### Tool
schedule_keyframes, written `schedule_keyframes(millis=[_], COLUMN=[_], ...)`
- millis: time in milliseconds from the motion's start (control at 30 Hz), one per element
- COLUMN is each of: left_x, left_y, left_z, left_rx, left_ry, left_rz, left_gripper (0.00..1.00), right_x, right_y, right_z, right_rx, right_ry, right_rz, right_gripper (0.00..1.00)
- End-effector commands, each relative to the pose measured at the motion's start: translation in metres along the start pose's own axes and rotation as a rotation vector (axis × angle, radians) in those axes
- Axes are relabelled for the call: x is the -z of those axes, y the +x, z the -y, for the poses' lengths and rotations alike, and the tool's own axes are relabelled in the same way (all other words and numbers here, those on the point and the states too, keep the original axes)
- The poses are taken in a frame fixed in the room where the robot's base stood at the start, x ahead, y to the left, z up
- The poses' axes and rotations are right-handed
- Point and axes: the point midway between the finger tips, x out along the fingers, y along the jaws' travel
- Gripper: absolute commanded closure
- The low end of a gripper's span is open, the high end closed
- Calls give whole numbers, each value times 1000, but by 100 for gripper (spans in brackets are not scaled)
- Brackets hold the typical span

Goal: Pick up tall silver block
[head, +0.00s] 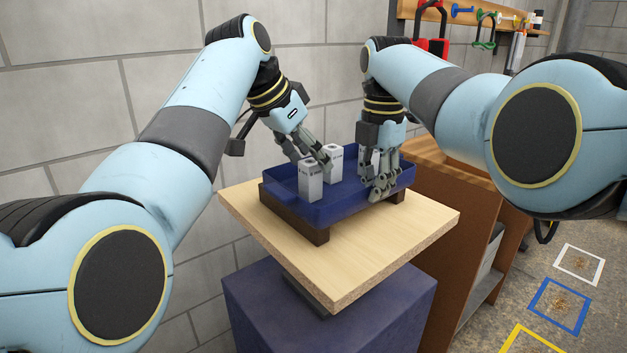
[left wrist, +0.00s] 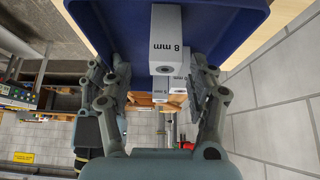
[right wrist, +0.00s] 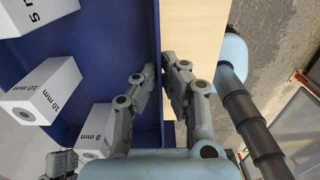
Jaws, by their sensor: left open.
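Three pale silver-grey blocks stand in a blue tray (head: 341,208): a front-left one (head: 310,184), a middle one (head: 333,165) and one (head: 364,160) partly hidden behind my right gripper. Which is tallest is unclear. My left gripper (head: 309,153) is open just behind and above the front-left block. In the left wrist view, a block marked 8 mm (left wrist: 166,38) shows between its spread fingers, apparently not held. My right gripper (head: 382,188) is at the tray's right side. In the right wrist view, its fingers (right wrist: 160,72) are close together on either side of the tray wall.
The tray rests on dark supports (head: 309,230) on a light wooden board (head: 372,240). The board's front and right have free room. A brown cabinet (head: 470,210) stands to the right, and a wall (head: 90,100) rises behind.

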Motion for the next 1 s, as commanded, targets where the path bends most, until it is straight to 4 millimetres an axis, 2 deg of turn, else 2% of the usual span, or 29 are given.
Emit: schedule_keyframes(millis=[167, 433, 733, 767, 1000], left_x=[-1, -5, -5, -5, -5], left_y=[14, 53, 60, 60, 60], left_z=[1, 6, 5, 5, 5], left_rx=[0, -1, 1, 1, 1], left_ry=[1, 0, 1, 1, 1], left_rz=[1, 1, -1, -1, -1], left_gripper=[41, 41, 41, 43, 74], right_x=[0, 0, 0, 0, 0], right_y=[-1, -1, -1, -1, -1], right_z=[-1, -1, -1, -1, -1], right_rx=[-3, -3, -3, -3, -2], right_ry=[0, 0, 0, 0, 0], right_rz=[1, 1, 1, 1, 1], right_gripper=[100, 100, 100, 100, 100])
